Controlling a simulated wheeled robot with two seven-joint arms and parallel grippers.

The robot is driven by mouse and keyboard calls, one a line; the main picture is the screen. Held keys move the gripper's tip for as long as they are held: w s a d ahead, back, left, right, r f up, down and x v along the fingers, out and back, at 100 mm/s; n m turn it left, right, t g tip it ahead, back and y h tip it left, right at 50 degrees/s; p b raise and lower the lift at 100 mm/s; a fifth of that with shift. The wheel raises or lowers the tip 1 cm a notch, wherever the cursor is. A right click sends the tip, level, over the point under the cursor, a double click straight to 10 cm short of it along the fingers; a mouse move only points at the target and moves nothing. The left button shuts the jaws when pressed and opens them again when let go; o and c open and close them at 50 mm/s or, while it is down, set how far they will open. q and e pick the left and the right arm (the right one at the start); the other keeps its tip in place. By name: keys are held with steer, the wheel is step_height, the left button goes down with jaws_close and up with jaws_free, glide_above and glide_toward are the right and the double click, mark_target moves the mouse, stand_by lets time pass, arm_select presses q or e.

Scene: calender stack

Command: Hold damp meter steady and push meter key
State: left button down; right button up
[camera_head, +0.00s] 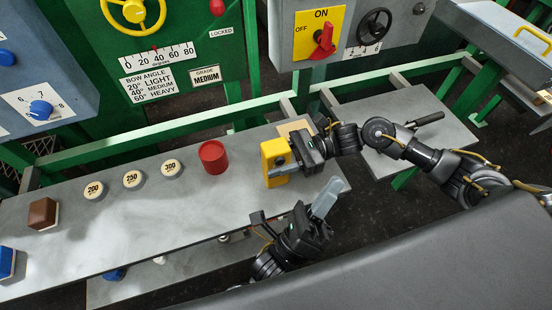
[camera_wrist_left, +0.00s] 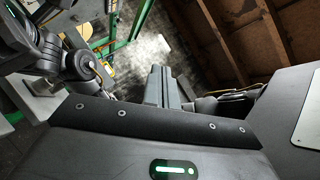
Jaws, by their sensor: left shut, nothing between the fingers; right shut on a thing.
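The yellow damp meter (camera_head: 273,160) is near the right end of the grey bench in the head view. My right gripper (camera_head: 289,164) comes in from the right and is shut on the meter. Whether the meter touches the bench is hard to tell. My left gripper (camera_head: 326,196) is below and to the right of the meter, at the bench's front edge, apart from it. Its grey fingers are together and empty; they also show in the left wrist view (camera_wrist_left: 162,86). I cannot make out the meter's key.
A red cylinder (camera_head: 213,157) and several round weights, one marked 300 (camera_head: 172,168), stand left of the meter on the bench (camera_head: 140,228). A brown block (camera_head: 43,213) sits further left. A tan pad (camera_head: 294,127) lies behind the meter. Green machine panels rise behind.

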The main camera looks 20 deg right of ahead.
arm_select(q)
steer(key=a+f+n+t+y, duration=0.4)
steer(key=a+f+n+y, duration=0.15)
steer(key=f+y, duration=0.2)
glide_toward(289, 153)
steer(key=shift+n+y, duration=0.35)
steer(key=shift+n, duration=0.1)
steer(key=shift+s+r+x, duration=0.15)
steer(key=shift+x, duration=0.85)
steer(key=shift+s+r+x, duration=0.15)
steer(key=shift+x, duration=0.85)
steer(key=shift+d, duration=0.2)
steer(key=shift+w, duration=0.4)
steer(key=shift+s, duration=0.5)
